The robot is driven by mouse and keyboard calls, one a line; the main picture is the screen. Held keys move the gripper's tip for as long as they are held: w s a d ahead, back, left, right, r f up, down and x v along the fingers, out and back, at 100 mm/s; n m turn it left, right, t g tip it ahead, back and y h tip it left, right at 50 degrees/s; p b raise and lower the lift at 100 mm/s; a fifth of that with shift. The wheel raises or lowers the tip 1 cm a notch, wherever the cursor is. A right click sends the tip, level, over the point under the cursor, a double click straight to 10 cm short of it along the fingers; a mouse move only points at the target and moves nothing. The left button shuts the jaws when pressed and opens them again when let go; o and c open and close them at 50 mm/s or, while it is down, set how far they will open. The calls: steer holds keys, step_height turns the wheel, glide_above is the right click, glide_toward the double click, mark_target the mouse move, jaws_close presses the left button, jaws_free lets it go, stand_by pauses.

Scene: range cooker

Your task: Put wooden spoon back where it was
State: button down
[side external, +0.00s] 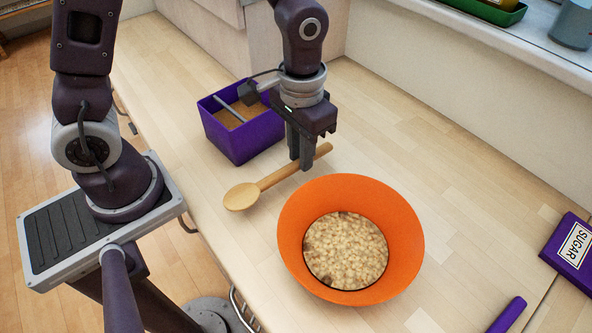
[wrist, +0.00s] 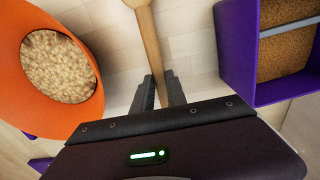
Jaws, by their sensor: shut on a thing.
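The wooden spoon (side external: 260,186) is held by its handle in my gripper (side external: 302,160). In the side external view its bowl end points left and the handle end sticks out to the right of the fingers. It appears to be above the worktop, between the purple box and the orange bowl; the exact height is hard to tell. In the wrist view the spoon handle (wrist: 149,35) runs up and away from between my gripper's fingers (wrist: 160,88). My gripper is shut on the handle.
An orange bowl (side external: 400,245) of pale grains stands in front of the spoon. A purple box (side external: 238,143) with brown contents and a grey rod (side external: 228,109) stands behind it. A purple sugar box (side external: 570,250) lies at the right. The worktop (side external: 430,140) behind the bowl is clear.

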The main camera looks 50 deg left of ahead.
mark_target(298, 160)
steer(key=shift+f, duration=2)
steer(key=c, duration=1.3)
jaws_free()
steer(key=shift+f, duration=0.1)
steer(key=shift+c, duration=0.2)
step_height(298, 160, up, 12)
steer(key=shift+f, duration=0.2)
steer(key=s+a+r+t, duration=0.2)
steer(key=s+a+r, duration=0.1)
steer(key=s+r, duration=0.2)
steer(key=s+a+r+t, duration=0.3)
steer(key=s+r, duration=0.1)
steer(key=s, duration=0.4)
steer(key=shift+s+a+r+t, duration=0.3)
steer(key=shift+a+r, duration=0.05)
steer(key=shift+a, duration=0.05)
